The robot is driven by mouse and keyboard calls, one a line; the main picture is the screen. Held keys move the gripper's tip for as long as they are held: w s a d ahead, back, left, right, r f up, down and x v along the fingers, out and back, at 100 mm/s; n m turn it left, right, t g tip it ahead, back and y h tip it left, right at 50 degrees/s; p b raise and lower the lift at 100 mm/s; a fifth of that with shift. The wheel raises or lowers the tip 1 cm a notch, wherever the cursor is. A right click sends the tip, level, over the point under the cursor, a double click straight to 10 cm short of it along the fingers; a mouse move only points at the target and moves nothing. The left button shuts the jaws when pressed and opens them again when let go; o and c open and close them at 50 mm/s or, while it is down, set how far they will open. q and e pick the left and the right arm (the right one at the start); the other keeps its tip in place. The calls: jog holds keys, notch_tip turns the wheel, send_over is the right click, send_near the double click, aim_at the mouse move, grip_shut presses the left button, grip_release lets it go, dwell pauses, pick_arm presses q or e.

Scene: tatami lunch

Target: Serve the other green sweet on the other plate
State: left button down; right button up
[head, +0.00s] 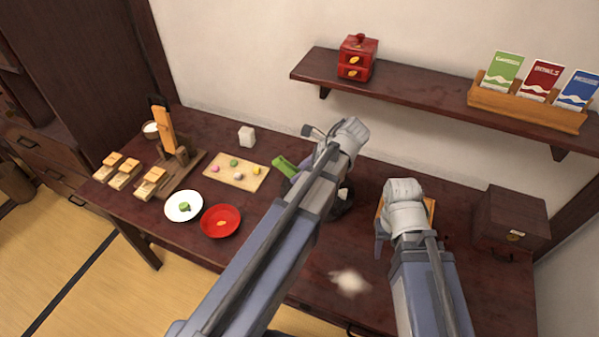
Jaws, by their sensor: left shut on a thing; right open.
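A green sweet (234,163) sits on a light wooden board (247,184) with pink, pale and yellow sweets. Another green sweet (185,207) lies on the white plate (172,213). The red plate (208,226) in front of it holds no sweet; a small gold mark shows in it. My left gripper (295,172) is right of the board, shut on a long green thing (284,166) that points left towards the board; its fingers are mostly hidden by my arm. My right gripper (382,240) is open at the right, by a partly hidden wooden tray (430,207).
A white cube (246,137) stands behind the board. Wooden blocks (125,174) and a stand with an upright orange piece (164,130) are at the left. A dark box (503,218) is at the right. A wall shelf (420,92) hangs above. A dark round thing shows behind my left arm.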

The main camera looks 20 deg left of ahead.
pick_arm(q)
notch_tip(320, 180, up, 6)
jog(key=p, duration=0.4)
jog(key=shift+f+p, duration=0.25)
jog(key=shift+p, duration=0.1)
pick_arm(e)
notch_tip(320, 180, up, 6)
jog(key=shift+f, duration=0.25)
